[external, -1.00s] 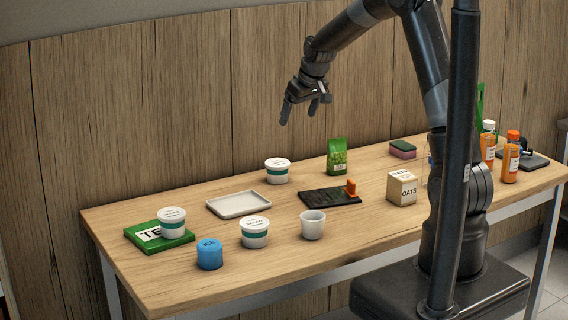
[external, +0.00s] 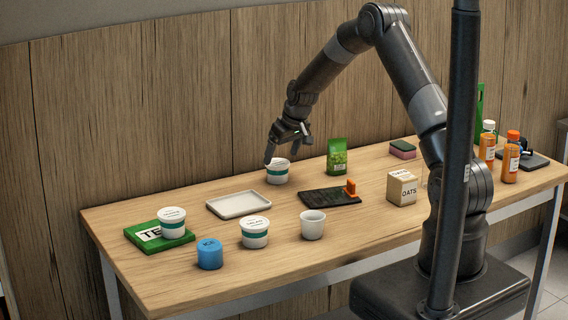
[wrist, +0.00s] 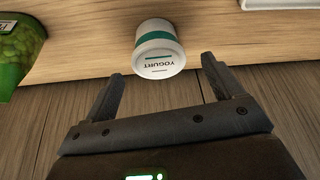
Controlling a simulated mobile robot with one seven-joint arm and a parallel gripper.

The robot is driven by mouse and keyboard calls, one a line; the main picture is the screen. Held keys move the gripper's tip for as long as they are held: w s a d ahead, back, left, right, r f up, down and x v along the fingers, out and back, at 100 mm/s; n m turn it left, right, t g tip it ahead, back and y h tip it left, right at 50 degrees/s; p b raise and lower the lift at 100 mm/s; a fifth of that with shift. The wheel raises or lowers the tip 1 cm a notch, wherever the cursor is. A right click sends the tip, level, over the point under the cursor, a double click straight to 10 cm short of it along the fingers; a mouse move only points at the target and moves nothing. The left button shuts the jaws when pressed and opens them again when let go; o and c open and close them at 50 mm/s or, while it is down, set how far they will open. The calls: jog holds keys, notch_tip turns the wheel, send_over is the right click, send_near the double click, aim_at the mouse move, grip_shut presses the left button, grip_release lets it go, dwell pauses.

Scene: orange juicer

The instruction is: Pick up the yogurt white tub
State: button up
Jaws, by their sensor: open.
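A white yogurt tub (external: 278,173) with a green band stands upright at the back of the table, behind the white tray. In the wrist view the tub (wrist: 158,48) shows its lid, which reads YOGURT, beyond and between my fingertips. My gripper (external: 283,157) is open just above the tub in the external view; its fingers (wrist: 160,72) hold nothing. Two similar white tubs with green bands are on the table: one (external: 254,234) near the front edge, one (external: 172,222) on a green box marked TE (external: 150,236). Their labels are too small to read.
A white tray (external: 238,213) and a black board with an orange piece (external: 328,198) lie in front of the tub. A green bag (external: 337,157) stands to its right. A white cup (external: 313,225), a blue can (external: 209,254) and an oats box (external: 402,188) stand nearer the front.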

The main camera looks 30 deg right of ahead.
aim_at(277, 161)
jog(key=x, duration=0.5)
jog(key=shift+w+r, duration=0.15)
jog(key=shift+w, duration=0.25)
jog(key=c, duration=1)
jog(key=shift+r, duration=0.15)
